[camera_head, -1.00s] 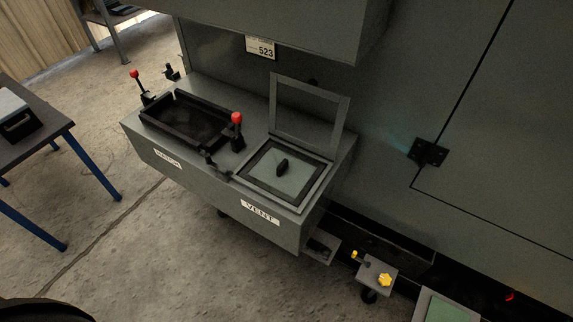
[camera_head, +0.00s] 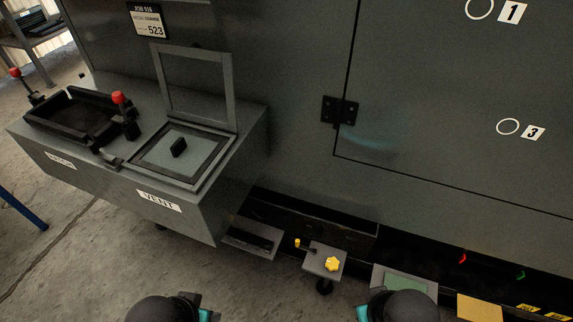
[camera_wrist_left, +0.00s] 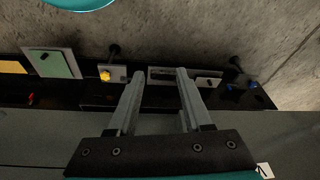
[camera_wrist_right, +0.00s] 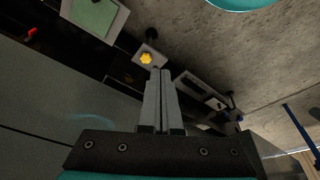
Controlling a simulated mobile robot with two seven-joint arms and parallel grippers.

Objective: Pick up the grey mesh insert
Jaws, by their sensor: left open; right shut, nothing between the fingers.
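No piece is plainly readable as the grey mesh insert. A grey-green panel with a black handle (camera_head: 179,147) lies in the square VENT frame (camera_head: 150,172) on the grey bench, its hinged lid frame (camera_head: 232,95) standing open. A grey piece with a dark slot (camera_head: 248,238) sits on the low rack; mesh cannot be made out on it. My left gripper (camera_wrist_left: 160,73) is open and empty, with low-rack pieces showing beyond its fingers. My right gripper (camera_wrist_right: 160,72) is shut and empty, its tips overlapping the view of the rack. The head view shows only my dark wrists, not the fingers.
The low rack also bears a plate with a yellow knob (camera_head: 332,264), a green panel in grey (camera_head: 405,281) and a yellow panel (camera_head: 480,308). A black tray (camera_head: 60,128) and red-topped clamps (camera_head: 119,98) stand on the bench. The large hinged door (camera_head: 440,120) is shut.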

